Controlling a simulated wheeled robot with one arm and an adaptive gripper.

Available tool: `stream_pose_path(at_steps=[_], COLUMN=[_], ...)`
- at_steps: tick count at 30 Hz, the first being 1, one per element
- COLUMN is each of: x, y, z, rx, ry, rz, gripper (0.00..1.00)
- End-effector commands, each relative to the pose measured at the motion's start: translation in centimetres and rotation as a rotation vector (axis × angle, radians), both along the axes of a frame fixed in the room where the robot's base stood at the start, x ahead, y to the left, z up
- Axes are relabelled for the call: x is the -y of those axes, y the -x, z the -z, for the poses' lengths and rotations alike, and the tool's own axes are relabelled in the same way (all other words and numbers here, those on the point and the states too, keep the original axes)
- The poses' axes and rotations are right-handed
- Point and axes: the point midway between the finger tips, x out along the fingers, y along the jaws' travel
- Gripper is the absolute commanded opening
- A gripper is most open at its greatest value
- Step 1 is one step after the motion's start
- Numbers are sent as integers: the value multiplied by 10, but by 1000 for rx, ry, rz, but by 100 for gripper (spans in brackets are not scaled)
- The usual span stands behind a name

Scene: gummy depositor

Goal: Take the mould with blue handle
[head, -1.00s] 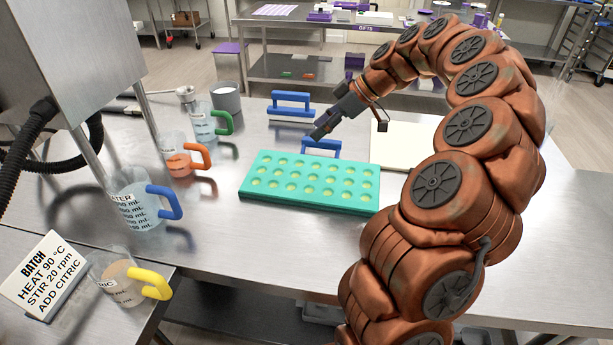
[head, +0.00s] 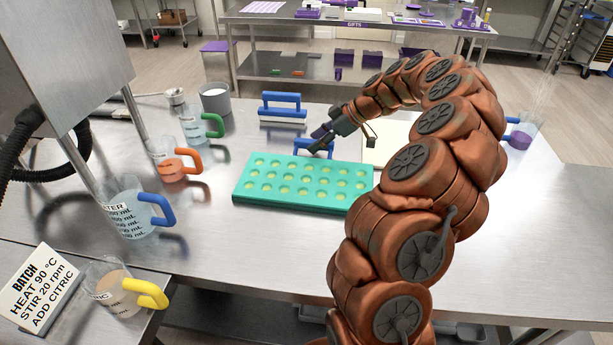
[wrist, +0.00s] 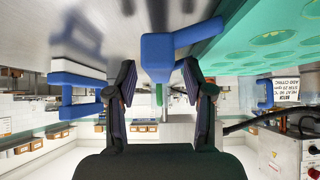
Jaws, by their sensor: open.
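The teal mould (head: 300,200) lies flat on the steel table, with rows of pale-filled round cavities. Its blue handle (head: 300,147) stands at the far edge and is partly hidden by my gripper (head: 322,138). In the wrist view, the mould's teal surface (wrist: 240,38) is at the upper right. There the blue handle (wrist: 158,45) appears just ahead of and between the fingertips of my gripper (wrist: 158,72). The fingers are apart on either side of it, and the handle is not clamped. Whether a finger touches it, I cannot tell.
A second blue-handled piece (head: 283,108) with a pale base stands behind the mould. Jugs with green (head: 213,126), orange (head: 188,160) and blue (head: 158,208) handles stand left. A pale board (head: 385,150) lies behind my arm. Table in front of the mould is clear.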

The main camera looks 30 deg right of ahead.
Motion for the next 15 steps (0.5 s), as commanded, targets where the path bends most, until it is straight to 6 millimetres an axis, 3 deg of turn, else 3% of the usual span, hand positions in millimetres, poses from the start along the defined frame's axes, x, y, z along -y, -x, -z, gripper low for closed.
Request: stream_pose_path(at_steps=[10, 15], x=[-7, -7], y=[-7, -7], z=[10, 10], rx=[0, 0], ry=[2, 1], rz=[1, 1], gripper=[52, 35])
